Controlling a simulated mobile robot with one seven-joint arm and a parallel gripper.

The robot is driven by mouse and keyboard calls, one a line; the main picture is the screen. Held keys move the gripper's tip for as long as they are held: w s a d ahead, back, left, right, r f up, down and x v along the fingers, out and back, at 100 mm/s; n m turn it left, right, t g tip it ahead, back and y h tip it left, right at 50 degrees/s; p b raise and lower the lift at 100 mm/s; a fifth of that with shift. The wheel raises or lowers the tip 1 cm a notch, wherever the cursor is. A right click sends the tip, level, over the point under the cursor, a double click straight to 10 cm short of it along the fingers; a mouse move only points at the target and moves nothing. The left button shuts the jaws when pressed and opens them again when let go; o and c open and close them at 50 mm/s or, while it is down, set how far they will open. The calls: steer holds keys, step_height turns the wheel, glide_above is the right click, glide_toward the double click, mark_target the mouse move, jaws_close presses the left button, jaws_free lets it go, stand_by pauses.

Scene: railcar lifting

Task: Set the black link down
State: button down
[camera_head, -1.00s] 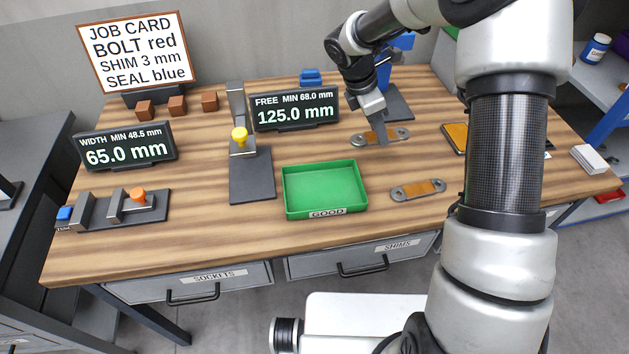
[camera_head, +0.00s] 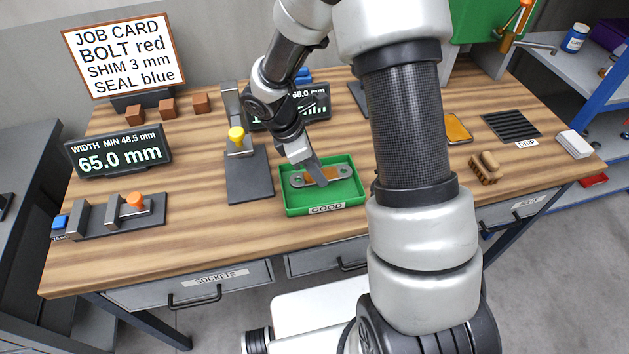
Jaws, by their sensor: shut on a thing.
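The link (camera_head: 340,173) is a flat bar with dark grey ringed ends and an orange-brown middle; it does not look all black. It lies level within the outline of the green GOOD tray (camera_head: 325,208). My gripper (camera_head: 318,178) points down into the tray and is shut on the link's middle, its fingers covering part of it. I cannot tell whether the link touches the tray floor or hangs just above it.
A dark stand with a yellow knob (camera_head: 237,134) is close left of the tray. A brush (camera_head: 487,168) and a DRIP mat (camera_head: 511,125) lie right. My arm hides the bench right of the tray.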

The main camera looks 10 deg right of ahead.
mark_target(316, 190)
steer(key=shift+f, duration=2.2)
steer(key=shift+f, duration=0.15)
steer(key=c, duration=1.2)
jaws_free()
